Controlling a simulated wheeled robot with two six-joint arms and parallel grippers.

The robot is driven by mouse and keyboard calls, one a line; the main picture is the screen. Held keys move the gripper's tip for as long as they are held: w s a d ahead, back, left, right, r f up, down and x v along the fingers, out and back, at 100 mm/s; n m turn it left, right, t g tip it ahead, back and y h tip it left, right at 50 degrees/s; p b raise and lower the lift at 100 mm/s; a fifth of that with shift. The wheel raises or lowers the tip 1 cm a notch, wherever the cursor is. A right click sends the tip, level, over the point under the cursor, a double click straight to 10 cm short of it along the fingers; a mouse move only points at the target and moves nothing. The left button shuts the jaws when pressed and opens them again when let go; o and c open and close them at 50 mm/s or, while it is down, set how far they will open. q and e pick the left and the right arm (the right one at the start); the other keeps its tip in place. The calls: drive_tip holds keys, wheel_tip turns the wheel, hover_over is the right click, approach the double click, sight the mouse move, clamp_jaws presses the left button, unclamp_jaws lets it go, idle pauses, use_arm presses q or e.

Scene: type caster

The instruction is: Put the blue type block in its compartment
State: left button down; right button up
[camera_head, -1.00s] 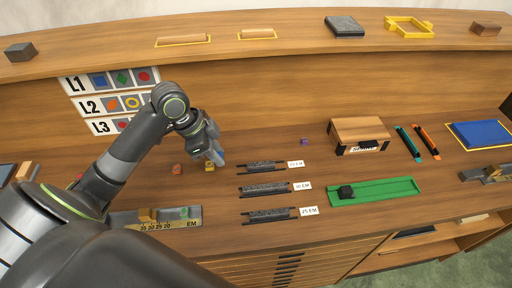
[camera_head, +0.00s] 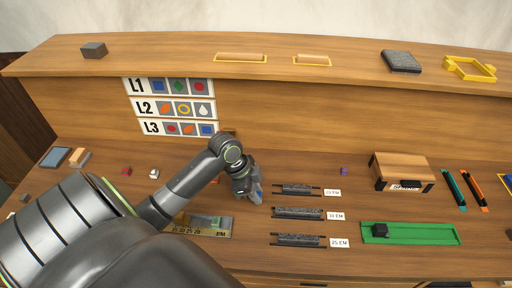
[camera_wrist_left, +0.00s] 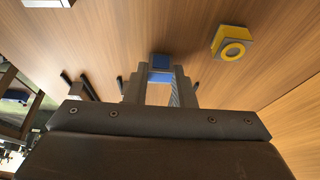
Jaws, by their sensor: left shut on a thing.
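My left gripper (camera_head: 255,195) is low over the desk, left of the dark slotted bars. In the left wrist view, its fingers (camera_wrist_left: 160,88) are shut on the blue type block (camera_wrist_left: 160,61), whose blue face shows between the tips. A bit of blue block (camera_head: 259,194) shows at the fingertips in the head view. A yellow block with a ring mark (camera_wrist_left: 232,48) lies to the right of the fingers in the wrist view, apart from them. I cannot make out the blue block's compartment. My right gripper is out of view.
Labelled bars (camera_head: 298,213) lie right of the gripper. A green tray (camera_head: 412,239) holds a dark block. A wooden box (camera_head: 402,160) and a small purple block (camera_head: 344,171) stand behind. A ruled tray (camera_head: 205,231) lies partly behind my arm. Sign rows L1 to L3 (camera_head: 170,107) are on the back wall.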

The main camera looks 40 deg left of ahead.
use_arm(q)
drive_tip(key=shift+f, duration=0.1)
drive_tip(key=c, duration=1.2)
unclamp_jaws()
drive_tip(key=shift+c, duration=0.2)
